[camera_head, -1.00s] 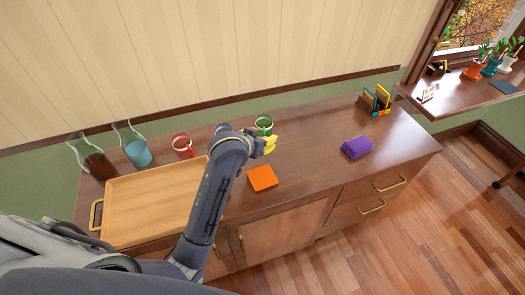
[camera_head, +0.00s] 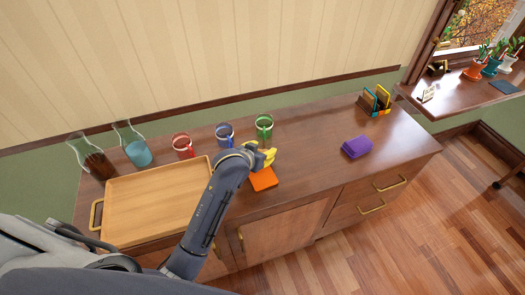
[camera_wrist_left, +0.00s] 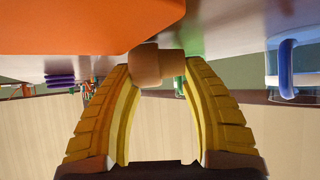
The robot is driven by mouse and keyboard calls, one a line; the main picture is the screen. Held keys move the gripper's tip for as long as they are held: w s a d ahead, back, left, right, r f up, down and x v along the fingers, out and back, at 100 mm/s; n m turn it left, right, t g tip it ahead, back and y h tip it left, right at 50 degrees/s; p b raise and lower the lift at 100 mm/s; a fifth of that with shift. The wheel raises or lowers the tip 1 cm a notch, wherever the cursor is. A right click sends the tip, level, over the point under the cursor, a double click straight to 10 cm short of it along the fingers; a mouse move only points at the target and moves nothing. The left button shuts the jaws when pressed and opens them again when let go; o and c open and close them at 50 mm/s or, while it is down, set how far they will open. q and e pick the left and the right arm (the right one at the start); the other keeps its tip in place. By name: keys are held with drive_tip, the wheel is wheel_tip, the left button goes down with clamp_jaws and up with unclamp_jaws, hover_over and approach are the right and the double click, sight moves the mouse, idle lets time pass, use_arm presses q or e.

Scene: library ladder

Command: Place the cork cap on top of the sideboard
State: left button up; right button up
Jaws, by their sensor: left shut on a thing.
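The cork cap (camera_wrist_left: 146,66) is a small brown stopper with a wider and a narrower part, seen between my yellow fingertips in the left wrist view. My left gripper (camera_head: 266,157) is shut on it, low over the sideboard (camera_head: 310,160), just behind the orange square pad (camera_head: 263,179). The cap lies on its side in the grip, close to the sideboard's top; I cannot tell whether it touches. The cap is hard to make out in the head view. The orange pad (camera_wrist_left: 80,25) is very near it in the wrist view. My right gripper is not in view.
Green (camera_head: 264,126), blue (camera_head: 225,134) and red (camera_head: 182,146) mugs stand behind. A wooden tray (camera_head: 155,203) and two glass carafes (camera_head: 132,147) are left. A purple stack (camera_head: 357,147) and a file holder (camera_head: 374,101) are right. The top between pad and purple stack is clear.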

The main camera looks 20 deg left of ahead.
use_arm(q)
drive_tip(key=shift+f, duration=0.1)
drive_tip(key=o, duration=0.9)
drive_tip(key=shift+o, duration=0.2)
drive_tip(key=shift+s+r, duration=0.1)
drive_tip(key=shift+r, duration=0.1)
drive_tip(key=v, duration=1.1)
drive_tip(key=shift+s+r, duration=0.2)
drive_tip(key=shift+s, duration=0.1)
drive_tip(key=shift+c, duration=0.2)
